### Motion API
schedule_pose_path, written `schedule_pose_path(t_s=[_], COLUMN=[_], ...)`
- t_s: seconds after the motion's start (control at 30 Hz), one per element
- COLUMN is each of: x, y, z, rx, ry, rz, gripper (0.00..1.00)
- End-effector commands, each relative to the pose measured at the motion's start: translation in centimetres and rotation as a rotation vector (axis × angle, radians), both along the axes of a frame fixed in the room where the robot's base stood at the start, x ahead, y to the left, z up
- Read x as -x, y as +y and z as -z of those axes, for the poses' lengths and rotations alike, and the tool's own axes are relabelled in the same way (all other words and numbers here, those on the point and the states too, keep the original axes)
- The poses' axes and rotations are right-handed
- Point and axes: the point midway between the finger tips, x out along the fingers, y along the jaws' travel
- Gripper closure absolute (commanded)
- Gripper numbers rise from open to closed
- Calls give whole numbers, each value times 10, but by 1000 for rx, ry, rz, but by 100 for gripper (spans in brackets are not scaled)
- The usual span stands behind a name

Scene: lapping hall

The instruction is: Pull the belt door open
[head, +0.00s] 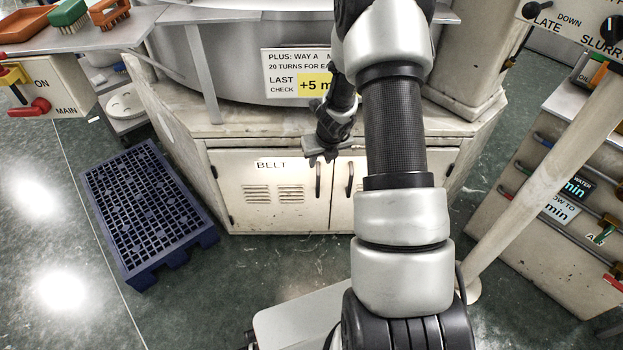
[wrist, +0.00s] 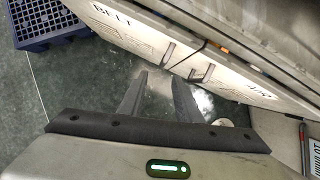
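The belt door (head: 285,200) is the left cream door of the low cabinet, marked BELT, with two vent grilles. It looks shut in the head view. Its dark upright handle (head: 318,180) is near its right edge; in the wrist view the door (wrist: 120,32) and the handle (wrist: 168,53) lie ahead of the fingers. My gripper (head: 322,159) shows above the handle in the head view, pointing down. In the wrist view my gripper (wrist: 159,78) has its two fingers apart with nothing between them. The handle is just beyond the left fingertip, seemingly not touched.
A second door with its own handle (head: 350,179) adjoins on the right. A blue pallet (head: 145,205) lies on the floor at left. A slanted post (head: 540,165) and a panel of valves stand at right. The floor before the belt door is clear.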

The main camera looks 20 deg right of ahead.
Motion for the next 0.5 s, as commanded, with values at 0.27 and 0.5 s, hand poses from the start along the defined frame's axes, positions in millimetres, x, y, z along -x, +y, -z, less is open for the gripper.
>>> schedule_pose_path(t_s=[0.27,0.5], x=[0,-17], y=[-11,-12], z=[43,89], rx=[-27,-28], ry=[16,18], rz=[118,113], gripper=[69,69])
